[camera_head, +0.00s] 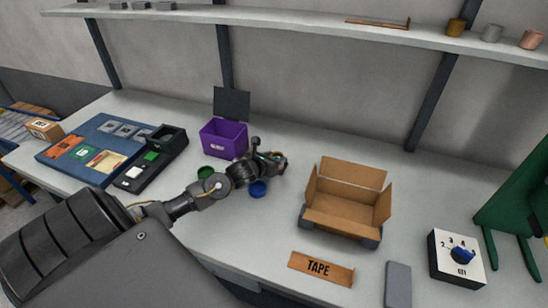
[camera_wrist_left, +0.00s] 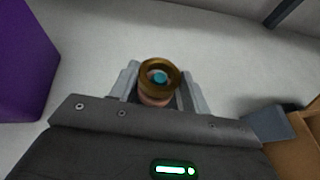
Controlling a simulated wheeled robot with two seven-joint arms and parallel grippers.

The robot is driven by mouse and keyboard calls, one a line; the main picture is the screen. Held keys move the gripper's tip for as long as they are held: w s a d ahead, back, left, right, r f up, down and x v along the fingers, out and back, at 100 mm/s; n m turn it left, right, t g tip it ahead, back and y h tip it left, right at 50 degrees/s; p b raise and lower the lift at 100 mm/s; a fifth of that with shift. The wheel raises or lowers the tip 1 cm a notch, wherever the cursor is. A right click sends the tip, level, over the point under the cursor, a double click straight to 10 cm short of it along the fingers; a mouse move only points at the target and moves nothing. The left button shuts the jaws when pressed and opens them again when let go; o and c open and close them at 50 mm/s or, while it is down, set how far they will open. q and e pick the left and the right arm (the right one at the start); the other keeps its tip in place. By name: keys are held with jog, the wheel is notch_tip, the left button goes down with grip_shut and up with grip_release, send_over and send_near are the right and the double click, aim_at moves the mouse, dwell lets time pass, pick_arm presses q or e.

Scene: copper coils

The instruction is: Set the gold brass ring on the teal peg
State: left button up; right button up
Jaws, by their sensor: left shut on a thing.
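My left gripper (camera_head: 276,160) is over the table, right of the purple box. In the left wrist view the gripper (camera_wrist_left: 160,84) is shut on the gold brass ring (camera_wrist_left: 146,74), with one grey finger on either side. The round top of the teal peg (camera_wrist_left: 160,77) shows through the ring's hole. A copper-coloured piece (camera_wrist_left: 155,98) shows just below the ring. I cannot tell how far the ring is down around the peg. In the head view the ring and peg are mostly hidden by the gripper. My right gripper is not in view.
A purple box (camera_head: 222,140) stands left of the gripper, and an open cardboard box (camera_head: 345,205) to its right. A blue round container (camera_head: 258,189) and a green one (camera_head: 205,173) are near my arm. A shelf (camera_head: 290,22) runs above the back.

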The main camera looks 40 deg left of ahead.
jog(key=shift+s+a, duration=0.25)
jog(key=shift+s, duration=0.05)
pick_arm(q)
jog(key=shift+s, duration=0.2)
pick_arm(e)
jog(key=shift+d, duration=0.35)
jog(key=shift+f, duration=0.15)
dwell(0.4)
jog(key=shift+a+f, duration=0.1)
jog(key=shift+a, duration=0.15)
pick_arm(q)
jog(key=shift+f+b, duration=0.65)
jog(key=shift+b, duration=0.1)
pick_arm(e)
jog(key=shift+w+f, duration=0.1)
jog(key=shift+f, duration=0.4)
pick_arm(q)
jog(key=o, duration=0.9)
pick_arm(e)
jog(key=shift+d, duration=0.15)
pick_arm(q)
jog(key=shift+s, duration=0.1)
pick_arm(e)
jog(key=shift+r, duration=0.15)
